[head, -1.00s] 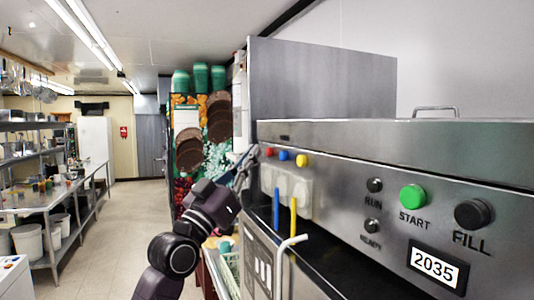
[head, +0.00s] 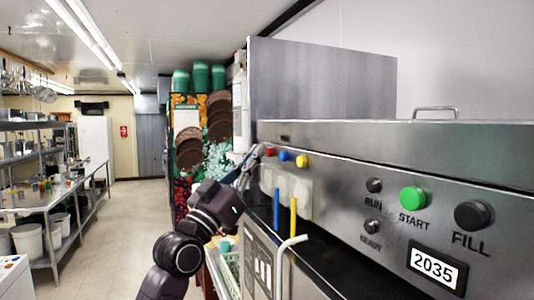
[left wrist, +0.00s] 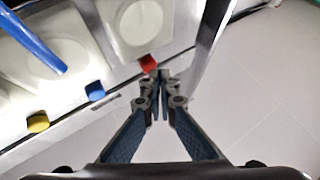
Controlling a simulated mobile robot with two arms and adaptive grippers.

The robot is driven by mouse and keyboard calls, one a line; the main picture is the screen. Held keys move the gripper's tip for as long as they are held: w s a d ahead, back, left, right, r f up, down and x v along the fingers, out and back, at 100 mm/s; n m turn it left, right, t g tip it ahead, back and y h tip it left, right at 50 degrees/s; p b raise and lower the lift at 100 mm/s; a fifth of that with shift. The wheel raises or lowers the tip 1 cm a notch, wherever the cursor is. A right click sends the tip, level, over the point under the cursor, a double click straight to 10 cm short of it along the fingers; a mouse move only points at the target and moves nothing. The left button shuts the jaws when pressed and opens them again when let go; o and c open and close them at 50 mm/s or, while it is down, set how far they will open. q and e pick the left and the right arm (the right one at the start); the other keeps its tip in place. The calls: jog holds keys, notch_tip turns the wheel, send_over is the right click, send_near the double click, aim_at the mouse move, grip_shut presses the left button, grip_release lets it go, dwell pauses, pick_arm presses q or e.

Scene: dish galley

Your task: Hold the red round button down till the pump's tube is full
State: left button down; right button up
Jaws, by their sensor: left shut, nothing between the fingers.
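The red round button (head: 269,152) is at the left end of a row on the steel machine's front, beside a blue button (head: 283,155) and a yellow one (head: 301,160). My left gripper (head: 254,153) is shut and empty, with its tips right by the red button. In the left wrist view the fingertips (left wrist: 160,73) are just beside the red button (left wrist: 148,62); I cannot tell whether they touch it. White pump housings (head: 291,190) sit below the buttons. A blue tube (head: 276,210) and a yellow tube (head: 293,218) hang there. The tubes' fill cannot be made out.
A pale bent pipe (head: 284,252) sticks out below the tubes. Right of the pumps are a green START button (head: 413,197), a black FILL knob (head: 473,215) and a display reading 2035 (head: 437,267). The aisle floor (head: 125,230) at left is clear.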

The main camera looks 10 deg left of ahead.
pick_arm(q)
jog(key=shift+w+d, duration=0.25)
jog(key=shift+d, duration=0.1)
dwell(0.5)
dwell(1.1)
dwell(0.7)
dwell(0.5)
jog(key=shift+s+a+f, duration=0.1)
jog(key=shift+s+a, duration=0.15)
jog(key=shift+a, duration=0.15)
jog(key=shift+s+a, duration=0.2)
jog(key=shift+a, duration=0.05)
jog(key=shift+a, duration=0.1)
